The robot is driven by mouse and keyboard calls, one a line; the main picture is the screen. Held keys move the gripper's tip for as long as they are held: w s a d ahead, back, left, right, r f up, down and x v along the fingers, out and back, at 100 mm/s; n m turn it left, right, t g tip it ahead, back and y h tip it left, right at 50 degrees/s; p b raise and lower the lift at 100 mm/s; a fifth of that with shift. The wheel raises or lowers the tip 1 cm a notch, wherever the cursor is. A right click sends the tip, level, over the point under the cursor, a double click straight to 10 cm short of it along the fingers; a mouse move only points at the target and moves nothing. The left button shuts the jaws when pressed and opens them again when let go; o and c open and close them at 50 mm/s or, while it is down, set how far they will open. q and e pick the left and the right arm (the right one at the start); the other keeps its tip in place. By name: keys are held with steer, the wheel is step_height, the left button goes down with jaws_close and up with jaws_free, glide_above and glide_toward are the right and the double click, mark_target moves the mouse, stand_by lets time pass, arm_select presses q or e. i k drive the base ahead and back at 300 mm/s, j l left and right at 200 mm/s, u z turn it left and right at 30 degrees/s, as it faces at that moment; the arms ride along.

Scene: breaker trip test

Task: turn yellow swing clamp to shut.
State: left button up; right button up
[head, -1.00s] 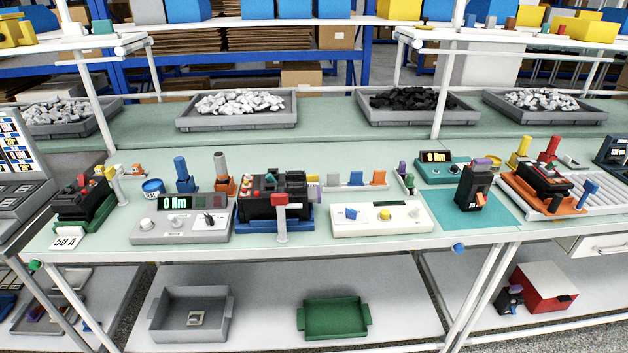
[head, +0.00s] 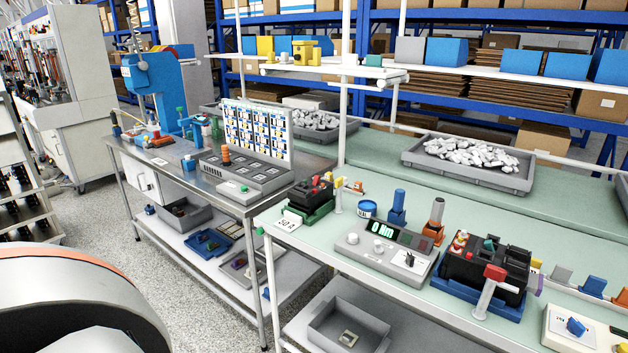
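The yellow swing clamp (head: 339,182) is a small yellow arm on top of a short white post. It stands at the right end of a green fixture (head: 304,214) that holds a black breaker (head: 309,196) with a red part on top. The fixture sits near the left end of the pale green bench. The clamp is small in this view, and I cannot tell whether it lies over the breaker or is swung off it. Neither of my grippers is in view.
A "50 A" card (head: 289,219) lies by the fixture. A blue tin (head: 367,209), a meter box reading 0 Nm (head: 384,249) and a blue fixture with a red clamp (head: 495,272) stand to the right. A steel bench (head: 180,160) adjoins at left.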

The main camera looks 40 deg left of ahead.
mark_target(340, 183)
steer(key=u, duration=1.1)
steer(key=i+j+z, duration=0.15)
steer(key=j, duration=0.2)
steer(key=i+j+z, duration=0.15)
steer(key=j, duration=0.2)
steer(key=i+j+z, duration=0.2)
steer(key=j, duration=0.15)
steer(key=k, duration=0.05)
